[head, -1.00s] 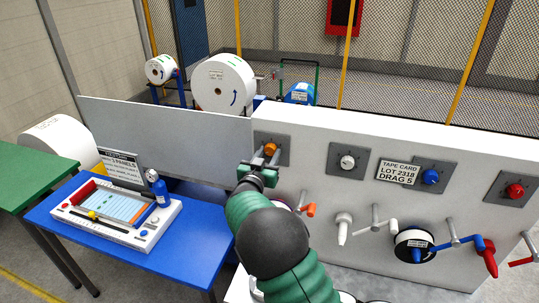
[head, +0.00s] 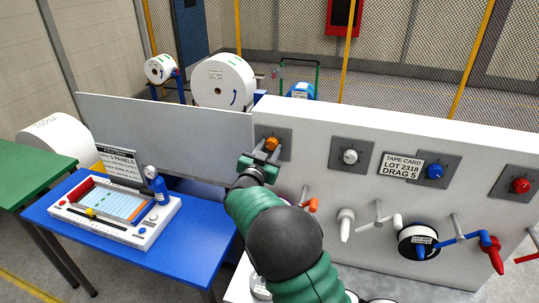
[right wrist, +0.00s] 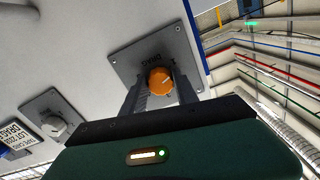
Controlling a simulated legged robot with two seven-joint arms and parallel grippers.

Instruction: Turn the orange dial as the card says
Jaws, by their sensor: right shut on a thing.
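The orange dial (head: 272,143) sits on a grey square plate at the left end of the white panel. It also shows in the right wrist view (right wrist: 160,80), with a pale pointer line on its face. My right gripper (head: 266,152) reaches it from the front; in the wrist view its two fingers stand on either side of the dial, shut on it. The tape card (head: 402,169) on the panel reads "TAPE CARD LOT 2318 DRAG 5". The scale marks around the dial are too small to read. My left gripper is not in view.
White (head: 350,157), blue (head: 435,171) and red (head: 521,186) dials line the panel to the right. Cranks with coloured handles (head: 492,254) stick out below. A blue table (head: 190,238) with a white device (head: 115,212) stands at the left.

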